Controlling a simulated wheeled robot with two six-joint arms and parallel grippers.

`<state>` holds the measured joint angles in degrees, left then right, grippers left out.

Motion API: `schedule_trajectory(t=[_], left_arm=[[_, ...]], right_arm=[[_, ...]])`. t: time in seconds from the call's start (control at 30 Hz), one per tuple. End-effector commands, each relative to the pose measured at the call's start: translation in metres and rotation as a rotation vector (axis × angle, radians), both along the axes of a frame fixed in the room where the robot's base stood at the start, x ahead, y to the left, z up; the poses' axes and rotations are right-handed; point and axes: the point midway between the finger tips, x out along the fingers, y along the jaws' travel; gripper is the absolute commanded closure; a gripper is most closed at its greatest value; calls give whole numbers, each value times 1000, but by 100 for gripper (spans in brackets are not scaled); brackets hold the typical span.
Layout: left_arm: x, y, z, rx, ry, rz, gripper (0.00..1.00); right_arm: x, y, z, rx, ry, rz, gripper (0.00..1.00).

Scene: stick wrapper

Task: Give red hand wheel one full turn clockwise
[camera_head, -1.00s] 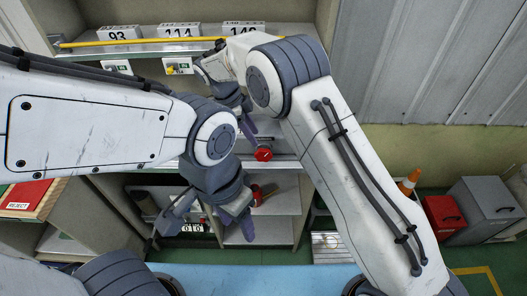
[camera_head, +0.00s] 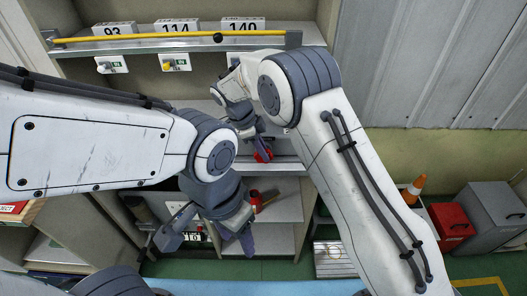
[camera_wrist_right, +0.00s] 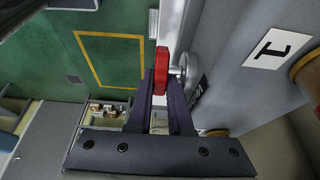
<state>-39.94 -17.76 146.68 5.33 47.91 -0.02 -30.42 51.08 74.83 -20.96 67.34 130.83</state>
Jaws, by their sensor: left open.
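The red hand wheel (camera_head: 264,156) is at the front of the cabinet, below the upper shelf, partly covered by my right gripper (camera_head: 261,146). In the right wrist view the wheel (camera_wrist_right: 161,62) is seen edge-on, on a metal shaft from a grey body. My right gripper's dark fingers (camera_wrist_right: 160,84) lie on both sides of its rim, with the rim filling the narrow gap. My left gripper (camera_head: 208,236) is lower, in front of the lower shelves, with its fingers wide apart and nothing between them.
A yellow bar (camera_head: 165,37) runs along the upper shelf edge below number cards. A red and dark object (camera_head: 255,198) is beside my left wrist.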

Motion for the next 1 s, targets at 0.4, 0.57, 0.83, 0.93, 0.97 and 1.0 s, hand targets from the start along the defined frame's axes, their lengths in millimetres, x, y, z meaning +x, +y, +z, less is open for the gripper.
schedule_trajectory(t=[0.4, 0.57, 0.83, 0.93, 0.97, 1.0], left_arm=[[0, 0, -6, 0, 0, 0, 46], [0, 0, -14, 0, 0, 0, 46], [0, 0, -24, 0, 0, 0, 46], [0, 0, -26, 0, 0, 0, 46], [0, 0, -27, 0, 0, 0, 46], [0, 0, -27, 0, 0, 0, 46]], right_arm=[[0, -1, -1, 44, -1, -2, 100], [0, -3, -2, 129, -3, -4, 100], [1, -8, -2, 331, -4, -6, 100], [1, -10, -2, 403, -3, -5, 100], [1, -10, -2, 423, -4, -6, 100], [0, -10, -3, 449, -3, -6, 100]])
